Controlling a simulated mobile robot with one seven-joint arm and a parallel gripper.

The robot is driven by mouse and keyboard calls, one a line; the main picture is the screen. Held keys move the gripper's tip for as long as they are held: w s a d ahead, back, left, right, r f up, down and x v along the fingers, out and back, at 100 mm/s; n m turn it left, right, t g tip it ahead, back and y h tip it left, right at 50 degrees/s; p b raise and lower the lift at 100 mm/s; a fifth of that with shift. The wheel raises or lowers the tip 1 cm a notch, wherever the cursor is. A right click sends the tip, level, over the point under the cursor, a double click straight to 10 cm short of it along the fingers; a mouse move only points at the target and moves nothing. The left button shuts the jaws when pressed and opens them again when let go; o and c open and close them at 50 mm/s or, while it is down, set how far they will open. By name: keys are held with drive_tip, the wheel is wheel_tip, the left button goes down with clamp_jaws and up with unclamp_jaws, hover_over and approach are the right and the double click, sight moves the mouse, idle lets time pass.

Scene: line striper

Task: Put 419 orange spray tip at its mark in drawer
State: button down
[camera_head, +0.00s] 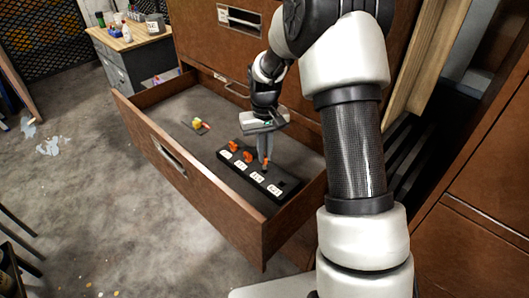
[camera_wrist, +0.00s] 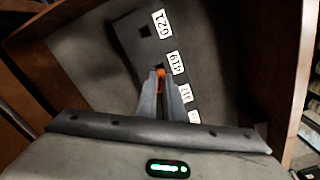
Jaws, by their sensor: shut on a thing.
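My gripper (camera_head: 265,165) points down into the open wooden drawer (camera_head: 205,195). Its fingers are shut on a small orange spray tip, which shows between the fingertips in the wrist view (camera_wrist: 160,79). The fingertips are at a black rack (camera_head: 292,180) with white number labels, near the 419 label (camera_wrist: 175,63). The tip is at or just above the square slot beside that label; I cannot tell how deep it sits. The slot by the 621 label (camera_wrist: 162,24) is empty.
Two other orange tips (camera_head: 234,145) (camera_head: 248,157) stand in the rack left of my gripper. The drawer floor between is clear. The drawer walls surround my gripper.

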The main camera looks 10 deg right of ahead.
drive_tip(key=shift+f+b, duration=1.45)
drive_tip(key=shift+f, duration=0.75)
idle(0.9)
drive_tip(key=c, duration=1.5)
unclamp_jaws()
drive_tip(key=shift+r, duration=0.1)
drive_tip(key=shift+r+p, duration=2.3)
drive_tip(key=shift+r, duration=1.15)
